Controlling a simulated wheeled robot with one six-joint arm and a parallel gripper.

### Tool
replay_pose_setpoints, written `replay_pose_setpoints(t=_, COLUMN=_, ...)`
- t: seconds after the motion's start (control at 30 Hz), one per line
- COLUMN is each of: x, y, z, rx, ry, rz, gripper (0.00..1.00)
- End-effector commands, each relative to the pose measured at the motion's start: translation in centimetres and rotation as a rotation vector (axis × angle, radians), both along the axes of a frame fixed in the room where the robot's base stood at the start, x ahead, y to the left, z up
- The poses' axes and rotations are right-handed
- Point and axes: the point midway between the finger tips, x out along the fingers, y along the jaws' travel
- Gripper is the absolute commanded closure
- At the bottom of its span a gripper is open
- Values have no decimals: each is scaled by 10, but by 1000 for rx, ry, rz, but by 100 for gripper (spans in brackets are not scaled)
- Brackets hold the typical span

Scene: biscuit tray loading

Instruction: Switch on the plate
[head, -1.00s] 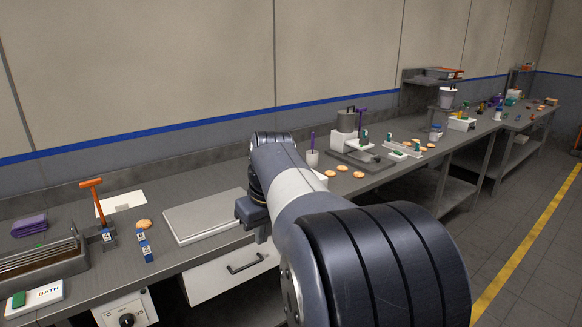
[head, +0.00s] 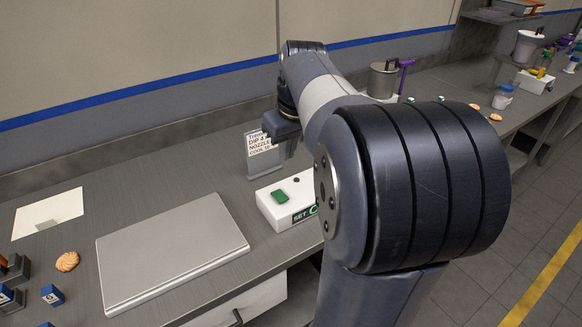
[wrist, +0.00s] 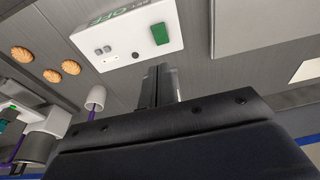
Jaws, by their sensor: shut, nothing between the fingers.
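A flat grey metal plate (head: 172,255) lies on the bench, left of a white control box (head: 268,207). The plate's edge also shows in the wrist view (wrist: 265,24). The box has a green rocker switch (head: 280,196), a small dark knob (head: 296,180) and green lettering on its front. In the wrist view the green switch (wrist: 160,34) is beyond my fingertips. My gripper (head: 289,153) is above the bench near the box, apart from it. In the wrist view my gripper (wrist: 160,72) has its fingers together, with nothing between them.
A printed card (head: 262,150) stands behind the box. A white sheet (head: 50,213) and a biscuit (head: 67,261) lie left of the plate. The wrist view shows several biscuits (wrist: 52,75) and a white cup (wrist: 96,97) with a purple handle.

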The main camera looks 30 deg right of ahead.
Motion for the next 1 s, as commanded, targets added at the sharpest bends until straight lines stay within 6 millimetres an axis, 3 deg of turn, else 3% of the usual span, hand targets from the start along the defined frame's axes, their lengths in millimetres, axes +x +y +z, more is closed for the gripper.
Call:
replay_pose_setpoints(t=0.73, x=0, y=0, z=-1, rx=0, ry=0, rz=0, gripper=100)
replay_pose_setpoints(t=0.87, x=2, y=0, z=-11, rx=1, ry=3, rz=0, gripper=100)
replay_pose_setpoints(t=1.0, x=7, y=1, z=-34, rx=3, ry=5, rz=1, gripper=100)
